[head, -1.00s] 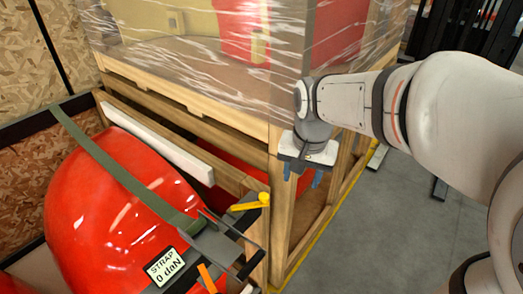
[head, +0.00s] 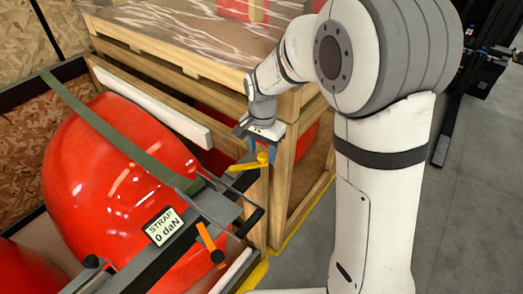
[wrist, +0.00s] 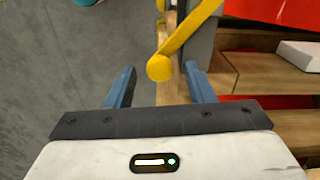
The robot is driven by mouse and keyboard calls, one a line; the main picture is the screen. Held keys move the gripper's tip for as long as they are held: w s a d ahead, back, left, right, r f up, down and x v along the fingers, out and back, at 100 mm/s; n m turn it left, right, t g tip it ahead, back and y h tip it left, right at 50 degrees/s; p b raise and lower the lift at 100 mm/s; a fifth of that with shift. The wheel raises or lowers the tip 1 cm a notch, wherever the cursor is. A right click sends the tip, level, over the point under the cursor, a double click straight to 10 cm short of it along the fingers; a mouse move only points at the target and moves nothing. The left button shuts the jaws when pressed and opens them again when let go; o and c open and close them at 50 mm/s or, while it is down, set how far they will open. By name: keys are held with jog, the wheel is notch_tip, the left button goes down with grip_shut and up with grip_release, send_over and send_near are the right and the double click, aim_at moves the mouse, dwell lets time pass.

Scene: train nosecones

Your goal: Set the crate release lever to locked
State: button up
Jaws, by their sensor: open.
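The yellow lever (head: 244,166) with a round knob sits at the corner post of the wooden crate (head: 281,200), beside the red nosecone. It lies roughly level in the head view, its knob toward the right. My gripper (head: 262,148) is open and pointed down at the knob end. In the wrist view, the yellow lever (wrist: 187,35) comes in from the top, and its knob shows between the open blue fingers of my gripper (wrist: 161,80), near their tips. I cannot tell whether a finger touches it. Nothing is held.
The red nosecone (head: 95,180) lies under a green strap (head: 110,125). An orange handle (head: 208,238) and a "STRAP 0 daN" display (head: 164,227) are on the dark bar near the yellow lever. A plastic-wrapped load (head: 190,35) tops the crate.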

jog(key=shift+f, duration=0.4)
jog(key=shift+c, duration=0.6)
grip_shut()
